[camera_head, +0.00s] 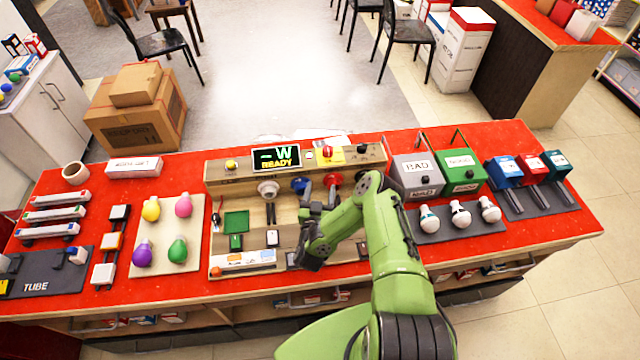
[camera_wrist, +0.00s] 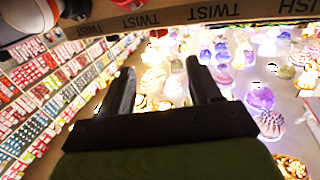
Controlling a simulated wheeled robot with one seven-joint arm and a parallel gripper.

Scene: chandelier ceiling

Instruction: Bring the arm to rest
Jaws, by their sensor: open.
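My green arm (camera_head: 385,245) reaches from the lower right over the red counter (camera_head: 340,290). My gripper shows in the wrist view (camera_wrist: 163,90), with two dark fingers apart and nothing between them. In the head view its dark end is over the wooden test station (camera_head: 214,185), near the coloured knobs. The station has a screen (camera_head: 276,158) reading "W READY". My arm hides part of the station's right side.
Coloured bulbs lie on a tray (camera_head: 196,262) to the left. Cardboard boxes (camera_head: 130,118) stand behind the counter.

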